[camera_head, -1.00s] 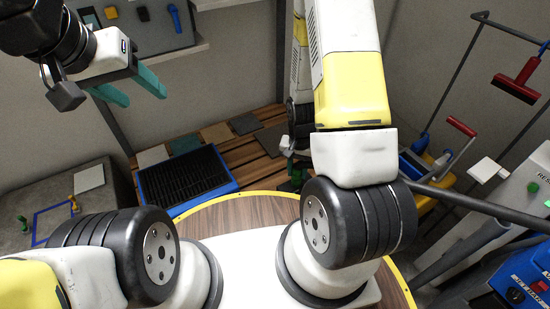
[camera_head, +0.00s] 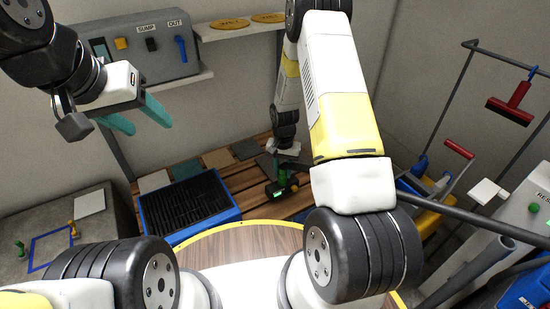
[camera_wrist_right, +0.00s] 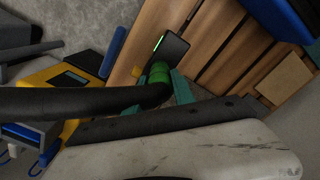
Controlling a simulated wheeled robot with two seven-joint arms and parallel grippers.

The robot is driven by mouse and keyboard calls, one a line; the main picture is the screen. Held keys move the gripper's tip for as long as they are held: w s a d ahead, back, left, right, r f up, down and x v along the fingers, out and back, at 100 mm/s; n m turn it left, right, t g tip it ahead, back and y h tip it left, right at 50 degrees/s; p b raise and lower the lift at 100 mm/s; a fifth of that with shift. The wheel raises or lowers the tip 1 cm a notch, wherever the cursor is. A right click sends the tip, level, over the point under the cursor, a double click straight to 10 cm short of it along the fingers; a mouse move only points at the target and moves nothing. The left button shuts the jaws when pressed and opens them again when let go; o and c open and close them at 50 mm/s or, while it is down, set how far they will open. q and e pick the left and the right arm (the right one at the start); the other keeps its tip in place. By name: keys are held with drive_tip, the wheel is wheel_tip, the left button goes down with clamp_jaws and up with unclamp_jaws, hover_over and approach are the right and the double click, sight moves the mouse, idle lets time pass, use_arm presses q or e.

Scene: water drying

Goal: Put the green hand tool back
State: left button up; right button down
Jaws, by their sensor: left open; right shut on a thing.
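The green hand tool (camera_head: 281,181) has a green grip and a dark head. It is in the middle of the head view, in front of the wooden slats. The right wrist view shows its green grip (camera_wrist_right: 159,73) and dark head with a lit green edge. My right gripper (camera_wrist_right: 158,92) is shut on it, teal fingers on either side of the grip; a dark bar hides part of the grip. I cannot tell whether the tool touches the slats. My left gripper (camera_head: 139,119) is open and empty, raised at the upper left.
A blue tray with a black grate (camera_head: 190,205) lies left of the tool. A blue-outlined square (camera_head: 50,246) is on the grey bench. A grey panel (camera_head: 140,50) stands on the wall shelf. A yellow cart (camera_head: 432,190) and a pole rack stand to the right.

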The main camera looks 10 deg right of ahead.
sight(283, 177)
drive_tip(key=shift+f, duration=1.7)
drive_tip(key=shift+f, duration=0.1)
drive_tip(key=c, duration=1.1)
unclamp_jaws()
drive_tip(key=shift+o, duration=0.2)
